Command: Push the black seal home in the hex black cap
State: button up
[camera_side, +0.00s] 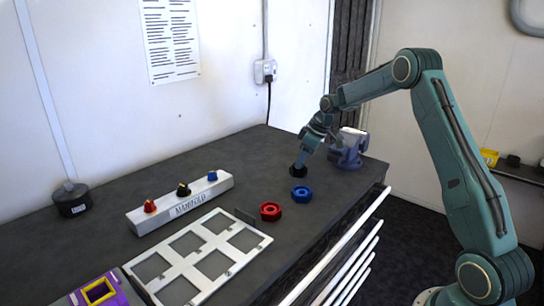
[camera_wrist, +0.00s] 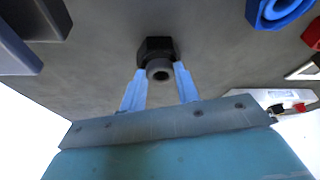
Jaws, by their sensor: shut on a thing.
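The hex black cap (camera_side: 297,170) is on the dark bench below my gripper (camera_side: 302,159). In the wrist view the hex black cap (camera_wrist: 153,46) lies just beyond my fingertips. The seal (camera_wrist: 160,70), a short dark grey round piece with a hollow end, sits between the two light blue fingers of my gripper (camera_wrist: 159,71). My gripper is shut on it. The seal is lined up with the cap and appears to meet it. How deep it sits is hidden. In the side view the seal cannot be made out.
A blue hex cap (camera_side: 301,194) and a red hex cap (camera_side: 270,211) lie close by. A blue-grey fixture (camera_side: 347,150) stands behind my gripper. The white manifold (camera_side: 180,203), a white open frame (camera_side: 158,262), a purple box (camera_side: 122,296) and a black jar (camera_side: 71,201) are farther left.

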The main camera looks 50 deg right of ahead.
dwell(0.4)
jog(key=o, duration=1.3)
jog(key=shift+o, duration=0.2)
jog(key=shift+r, duration=0.15)
jog(key=shift+r, duration=2.9)
